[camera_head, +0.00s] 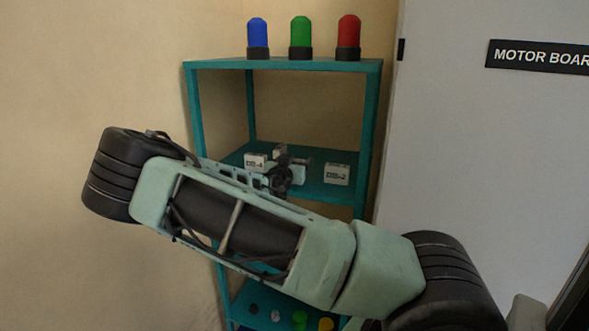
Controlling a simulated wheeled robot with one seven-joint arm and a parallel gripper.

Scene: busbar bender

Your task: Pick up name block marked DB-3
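Small pale name blocks stand on the middle shelf of a teal rack. The right one (337,174) reads DB-2. The left one (255,161) has a label that looks like DB-4, though it is small. Another pale block (280,150) shows partly behind, with its label unreadable. I cannot make out a DB-3 label. My gripper (288,171) appears as a dark, partly hidden shape at the middle shelf, between the left and right blocks. My arm crosses in front of it, and its fingers and anything between them are unclear.
The teal rack (310,65) carries blue (257,36), green (301,35) and red (348,35) lamps on top. Small coloured parts (300,318) sit on its low shelf. A grey cabinet (470,160) with a MOTOR BOAR... sign stands close on the right; a wall is left.

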